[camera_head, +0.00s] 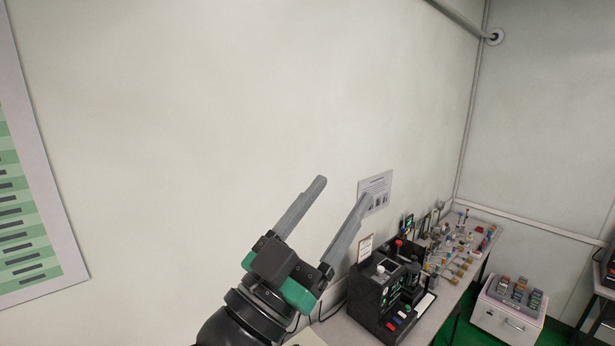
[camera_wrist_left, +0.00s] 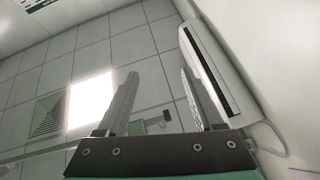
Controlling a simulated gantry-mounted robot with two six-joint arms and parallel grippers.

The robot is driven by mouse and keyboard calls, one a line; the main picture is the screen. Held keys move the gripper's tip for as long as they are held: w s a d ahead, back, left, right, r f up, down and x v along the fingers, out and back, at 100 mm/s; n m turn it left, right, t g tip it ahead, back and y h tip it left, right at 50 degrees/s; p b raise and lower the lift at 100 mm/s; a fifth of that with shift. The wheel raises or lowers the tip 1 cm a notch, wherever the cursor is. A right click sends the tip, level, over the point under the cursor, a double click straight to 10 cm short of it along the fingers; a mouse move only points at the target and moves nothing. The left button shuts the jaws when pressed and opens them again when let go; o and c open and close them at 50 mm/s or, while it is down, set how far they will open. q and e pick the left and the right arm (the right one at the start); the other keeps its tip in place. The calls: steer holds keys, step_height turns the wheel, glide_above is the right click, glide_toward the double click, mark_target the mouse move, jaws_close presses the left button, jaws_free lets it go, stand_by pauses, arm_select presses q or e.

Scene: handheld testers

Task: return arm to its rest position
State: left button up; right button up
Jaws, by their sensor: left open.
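My left gripper (camera_head: 340,207) is raised in the head view, with its two grey fingers spread apart and pointing up and to the right. Nothing is between them. The fingers also show in the left wrist view (camera_wrist_left: 155,85), apart and empty, with the ceiling beyond them. My left arm comes up from the bottom edge of the head view. My right gripper is in neither view.
Below and right of the gripper, a black tester station (camera_head: 383,297) stands on a long bench with many small coloured parts (camera_head: 463,245). A white cabinet (camera_head: 507,318) holds several handheld devices (camera_head: 520,291). A sign (camera_head: 374,192) hangs on the wall. The space around the fingers looks clear.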

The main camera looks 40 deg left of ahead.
arm_select(q)
steer(key=s+d+r+t+h, duration=0.2)
steer(key=s+d+r+t, duration=0.1)
steer(key=s+r, duration=0.4)
steer(key=shift+s+d+r+n, duration=0.15)
steer(key=shift+s+d+n, duration=0.25)
steer(key=shift+s, duration=0.7)
steer(key=shift+r, duration=0.1)
step_height(320, 180, up, 6)
steer(key=p, duration=0.6)
